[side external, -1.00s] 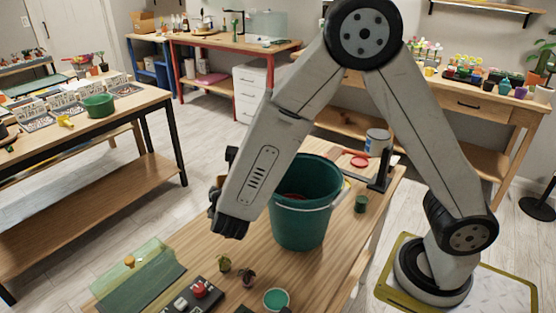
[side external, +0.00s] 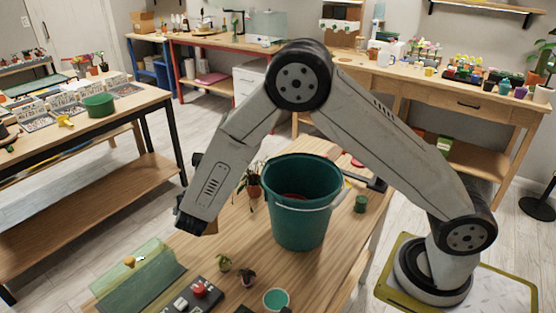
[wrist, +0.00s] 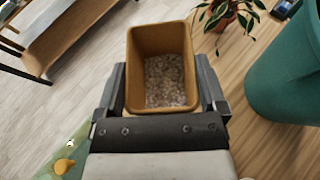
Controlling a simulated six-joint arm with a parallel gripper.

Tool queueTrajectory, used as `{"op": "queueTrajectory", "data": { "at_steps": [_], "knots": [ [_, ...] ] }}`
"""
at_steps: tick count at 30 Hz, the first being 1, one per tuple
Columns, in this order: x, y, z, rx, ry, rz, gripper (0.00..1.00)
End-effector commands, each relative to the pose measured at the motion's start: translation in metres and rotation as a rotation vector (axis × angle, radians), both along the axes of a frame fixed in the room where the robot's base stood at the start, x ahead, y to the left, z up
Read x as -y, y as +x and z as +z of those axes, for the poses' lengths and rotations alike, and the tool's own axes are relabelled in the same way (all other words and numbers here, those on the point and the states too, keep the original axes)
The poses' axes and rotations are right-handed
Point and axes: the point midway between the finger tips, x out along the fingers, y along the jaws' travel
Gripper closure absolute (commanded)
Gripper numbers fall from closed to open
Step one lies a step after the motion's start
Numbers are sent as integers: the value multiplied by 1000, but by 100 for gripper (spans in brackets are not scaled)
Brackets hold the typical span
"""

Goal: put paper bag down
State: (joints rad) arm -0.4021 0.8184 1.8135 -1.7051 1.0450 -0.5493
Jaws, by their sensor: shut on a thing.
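The paper bag (wrist: 162,48) is brown, open at the top, with grey-white grainy stuff inside. In the wrist view it sits between the two fingers of my gripper (wrist: 162,88), which is shut on its sides. In the side view my gripper (side external: 193,212) is over the far left edge of the wooden table (side external: 235,230), and only a small brown part of the bag (side external: 211,228) shows behind it. The bag's base is hidden, so I cannot tell whether it touches the table.
A green mat (side external: 140,283) with a clear panel, a box with a red button (side external: 199,290) and small plants (side external: 224,263) are at the front. Bare wood lies between.

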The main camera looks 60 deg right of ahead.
Motion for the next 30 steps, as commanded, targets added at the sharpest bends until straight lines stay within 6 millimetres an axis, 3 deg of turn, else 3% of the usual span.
{"op": "queueTrajectory", "data": {
  "at_steps": [12, 25, 30],
  "knots": [
    [-3, 34, -43, -1, 0, 0, 100],
    [-4, 41, -51, -1, 0, 0, 100],
    [-4, 45, -64, -4, -1, 0, 100]
  ]
}}
